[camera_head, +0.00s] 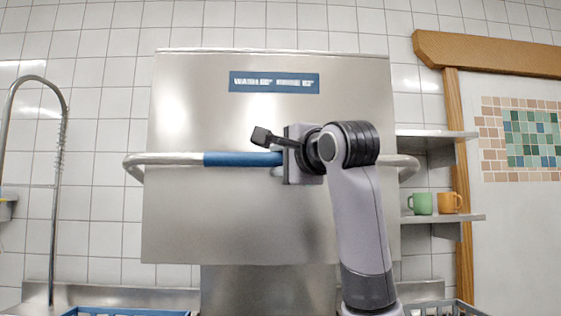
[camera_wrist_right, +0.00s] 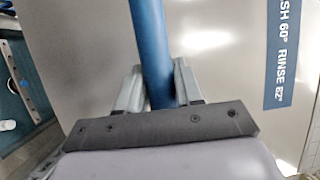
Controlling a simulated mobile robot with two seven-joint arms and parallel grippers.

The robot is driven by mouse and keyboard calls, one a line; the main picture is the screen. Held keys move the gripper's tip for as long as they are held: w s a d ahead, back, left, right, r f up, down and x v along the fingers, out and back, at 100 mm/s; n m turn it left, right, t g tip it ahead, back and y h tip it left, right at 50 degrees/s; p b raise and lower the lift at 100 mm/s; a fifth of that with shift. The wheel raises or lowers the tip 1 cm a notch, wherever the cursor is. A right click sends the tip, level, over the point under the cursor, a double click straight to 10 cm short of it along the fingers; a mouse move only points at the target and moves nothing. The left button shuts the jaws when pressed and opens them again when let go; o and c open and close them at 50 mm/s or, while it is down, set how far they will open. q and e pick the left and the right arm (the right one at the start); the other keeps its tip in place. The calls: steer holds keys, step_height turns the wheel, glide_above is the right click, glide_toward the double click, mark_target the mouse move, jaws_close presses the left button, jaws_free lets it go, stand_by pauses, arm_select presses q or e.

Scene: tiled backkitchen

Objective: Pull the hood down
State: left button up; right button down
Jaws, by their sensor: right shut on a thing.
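The hood (camera_head: 215,222) is a large stainless steel box with a blue label near its top, and it stands raised above the counter in the head view. A handle bar (camera_head: 240,159) with a blue grip in its middle runs across its front. My right gripper (camera_head: 278,160) is at the right part of the blue grip. In the right wrist view, the blue bar (camera_wrist_right: 150,45) passes between the two fingers of my right gripper (camera_wrist_right: 150,90), which are shut on it. The fingertips are partly hidden in the head view. My left gripper is not in view.
A tall tap (camera_head: 62,190) stands at the left. Blue and grey racks (camera_head: 435,306) show at the bottom edge. Shelves (camera_head: 465,217) at the right hold a green mug (camera_head: 422,204) and an orange mug (camera_head: 449,203).

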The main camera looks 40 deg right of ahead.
arm_select(q)
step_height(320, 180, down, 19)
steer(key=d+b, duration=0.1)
steer(key=b, duration=1.9)
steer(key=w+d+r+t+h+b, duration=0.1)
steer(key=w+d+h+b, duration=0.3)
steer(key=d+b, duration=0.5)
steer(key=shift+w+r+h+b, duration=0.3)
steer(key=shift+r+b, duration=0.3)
steer(key=shift+b, duration=0.35)
arm_select(e)
step_height(320, 180, down, 39)
steer(key=w+n+t, duration=0.1)
steer(key=n+t, duration=0.1)
steer(key=t, duration=0.2)
steer(key=shift+d+r+n+t, duration=0.15)
steer(key=shift+r+n+t, duration=0.05)
steer(key=shift+n+t, duration=0.2)
steer(key=c, duration=0.8)
jaws_free()
steer(key=shift+d, duration=0.15)
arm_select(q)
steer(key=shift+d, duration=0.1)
